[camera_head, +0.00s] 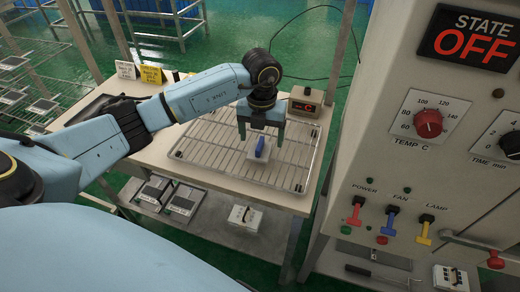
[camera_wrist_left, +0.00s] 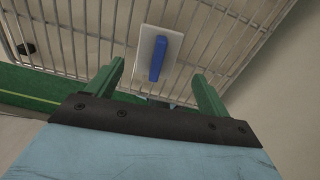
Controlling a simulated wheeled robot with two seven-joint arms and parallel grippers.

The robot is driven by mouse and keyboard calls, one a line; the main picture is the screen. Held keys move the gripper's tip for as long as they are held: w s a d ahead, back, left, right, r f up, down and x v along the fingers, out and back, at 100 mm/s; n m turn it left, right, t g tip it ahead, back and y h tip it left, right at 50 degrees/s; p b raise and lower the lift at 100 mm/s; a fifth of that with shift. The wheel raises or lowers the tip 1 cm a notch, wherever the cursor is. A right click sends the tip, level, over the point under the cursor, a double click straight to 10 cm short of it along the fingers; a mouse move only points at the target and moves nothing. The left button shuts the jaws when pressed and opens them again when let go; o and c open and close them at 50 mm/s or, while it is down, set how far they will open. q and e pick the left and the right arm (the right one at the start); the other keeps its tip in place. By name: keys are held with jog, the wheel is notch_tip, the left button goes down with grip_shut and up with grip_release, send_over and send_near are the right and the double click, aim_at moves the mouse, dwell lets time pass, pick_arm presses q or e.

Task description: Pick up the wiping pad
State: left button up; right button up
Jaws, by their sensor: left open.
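The wiping pad (camera_head: 259,151) is a white rectangular pad with a blue handle on top. It lies on the wire rack (camera_head: 206,165) on the table. It also shows in the left wrist view (camera_wrist_left: 157,58), just beyond the fingertips. My left gripper (camera_head: 260,132) is open above the pad, with its green fingers pointing down. In the left wrist view the fingers (camera_wrist_left: 158,72) stand apart on either side of the handle's line, with nothing between them. My right gripper is not in view.
A control panel with a sign reading OFF (camera_head: 477,43) and several knobs and switches stands at the right.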

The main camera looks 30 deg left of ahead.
aim_at(260, 143)
pick_arm(q)
jog(key=f, duration=0.4)
jog(key=shift+w+a+f, duration=0.15)
jog(key=shift+a, duration=0.15)
jog(key=c, duration=1.1)
